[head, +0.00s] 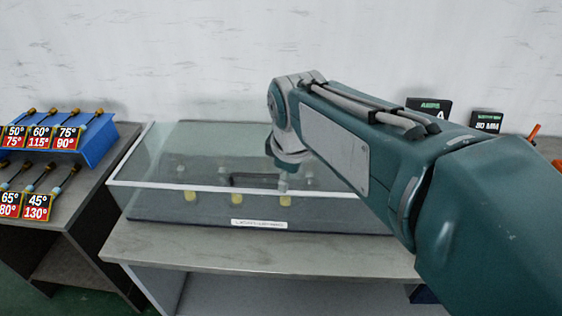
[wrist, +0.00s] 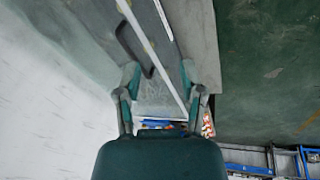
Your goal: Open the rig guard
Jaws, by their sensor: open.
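The rig guard (head: 150,183) is a clear box-like cover with a white front edge, down over the rig on the bench. A dark bar handle (head: 255,180) shows behind the clear front, partly hidden by my arm. In the wrist view the handle (wrist: 133,48) lies ahead and left of centre, beside the guard's white edge (wrist: 152,42). My gripper (wrist: 163,92) is open with nothing held; its two fingers are spread, with the white edge crossing the view between them. The handle is apart from the fingers.
Several yellow-based parts (head: 237,198) stand inside the guard. A label (head: 258,224) is on the rig's front. The grey bench (head: 200,250) has a clear front strip. At left, a blue rack (head: 95,140) holds tools with angle cards. Dark signs (head: 486,122) stand at right.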

